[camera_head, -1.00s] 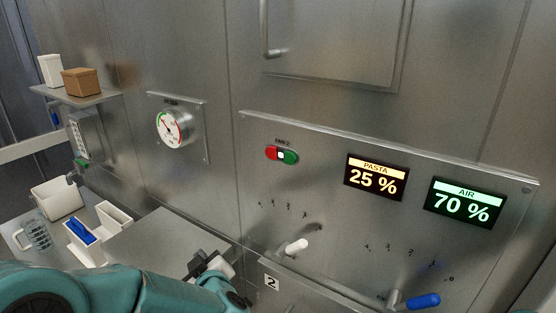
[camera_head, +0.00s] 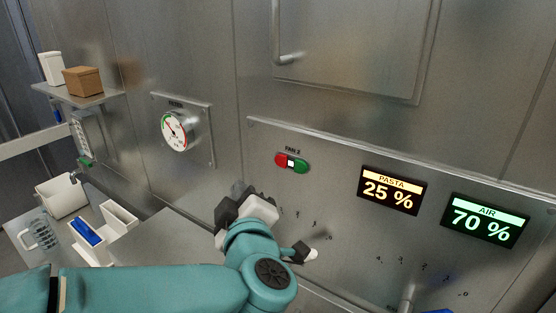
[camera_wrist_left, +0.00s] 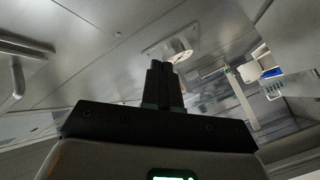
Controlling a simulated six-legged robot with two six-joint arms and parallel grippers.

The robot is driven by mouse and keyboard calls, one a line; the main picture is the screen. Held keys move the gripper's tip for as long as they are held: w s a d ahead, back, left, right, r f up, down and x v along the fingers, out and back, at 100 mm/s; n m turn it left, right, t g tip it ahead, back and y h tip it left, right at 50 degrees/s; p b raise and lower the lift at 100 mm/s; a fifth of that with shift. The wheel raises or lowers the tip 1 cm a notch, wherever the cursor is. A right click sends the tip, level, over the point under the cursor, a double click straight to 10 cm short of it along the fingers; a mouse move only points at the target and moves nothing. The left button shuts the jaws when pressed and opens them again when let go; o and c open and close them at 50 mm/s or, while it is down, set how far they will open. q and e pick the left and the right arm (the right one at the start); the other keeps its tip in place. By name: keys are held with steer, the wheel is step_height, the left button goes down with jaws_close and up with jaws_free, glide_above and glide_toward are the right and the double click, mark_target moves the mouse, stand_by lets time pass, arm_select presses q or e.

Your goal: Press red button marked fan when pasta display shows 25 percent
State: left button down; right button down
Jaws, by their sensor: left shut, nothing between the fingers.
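The red button (camera_head: 281,159) sits on the steel panel under a small label that reads like FAN 2, with a green button (camera_head: 301,166) to its right. The pasta display (camera_head: 391,190) reads 25 %. My left gripper (camera_head: 238,187) is below and left of the red button, apart from it; my own arm hides part of it. In the left wrist view its fingers (camera_wrist_left: 157,66) are closed together with nothing between them. The buttons do not show clearly in the left wrist view. My right gripper is not in view.
The air display (camera_head: 485,220) reads 70 %. A white-tipped lever (camera_head: 311,254) is close to my left forearm. A round gauge (camera_head: 174,131) is on the wall at left. A shelf (camera_head: 88,98) holds two boxes; a jug (camera_head: 39,232) and bins stand lower left.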

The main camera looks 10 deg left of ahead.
mark_target(281, 160)
arm_select(q)
steer(key=w+d, duration=0.1)
steer(key=w, duration=0.1)
steer(key=w+d+p, duration=0.1)
steer(key=w, duration=0.2)
steer(key=w+d+p, duration=0.1)
steer(key=w, duration=0.2)
steer(key=shift+w+d, duration=0.15)
steer(key=shift+d, duration=0.1)
steer(key=shift+a, duration=0.1)
stand_by(0.5)
stand_by(0.5)
steer(key=shift+w, duration=0.15)
stand_by(0.7)
